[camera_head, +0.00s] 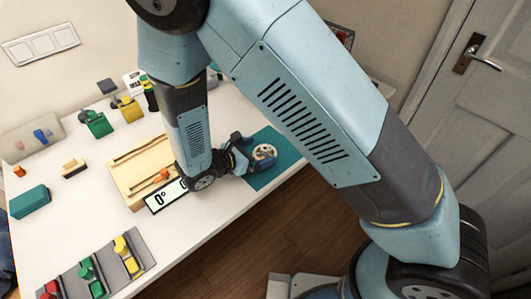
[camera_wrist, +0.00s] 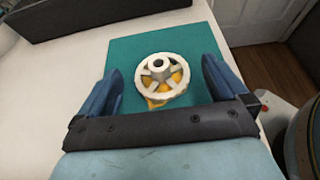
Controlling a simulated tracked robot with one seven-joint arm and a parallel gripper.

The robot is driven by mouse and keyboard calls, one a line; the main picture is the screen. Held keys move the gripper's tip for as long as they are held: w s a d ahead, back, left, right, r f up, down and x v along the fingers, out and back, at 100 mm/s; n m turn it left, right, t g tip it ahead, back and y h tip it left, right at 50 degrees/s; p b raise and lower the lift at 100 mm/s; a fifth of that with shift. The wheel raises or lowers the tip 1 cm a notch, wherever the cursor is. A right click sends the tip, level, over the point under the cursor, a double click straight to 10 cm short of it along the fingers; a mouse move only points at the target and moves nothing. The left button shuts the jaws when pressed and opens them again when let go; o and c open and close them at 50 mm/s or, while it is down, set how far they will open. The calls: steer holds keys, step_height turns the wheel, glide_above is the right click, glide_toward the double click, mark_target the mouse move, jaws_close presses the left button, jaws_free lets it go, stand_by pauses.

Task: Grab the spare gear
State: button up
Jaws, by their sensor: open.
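A round cream, spoked wheel-like part (camera_wrist: 161,74), which looks like the spare gear, sits on a teal mat (camera_wrist: 200,40) with something orange-yellow (camera_wrist: 158,100) under it. In the head view the gear (camera_head: 264,152) shows at the right edge of the table, on the mat (camera_head: 262,178). My gripper (camera_wrist: 160,88) is open, its two blue fingers apart on the left and right of the gear in the wrist view. I cannot tell how high the fingertips are above the mat. In the head view my gripper (camera_head: 246,156) is beside the gear, partly hidden by my arm.
A wooden tray (camera_head: 125,180) and a display reading 0 (camera_head: 166,196) lie left of my wrist. Red, green and yellow parts stand on a grey mat (camera_head: 140,240) at front left. A door is at right.

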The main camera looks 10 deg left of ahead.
mark_target(263, 149)
steer(key=x, duration=0.3)
steer(key=shift+w, duration=0.15)
steer(key=shift+c, duration=0.4)
steer(key=c, duration=0.8)
steer(key=shift+c, duration=0.2)
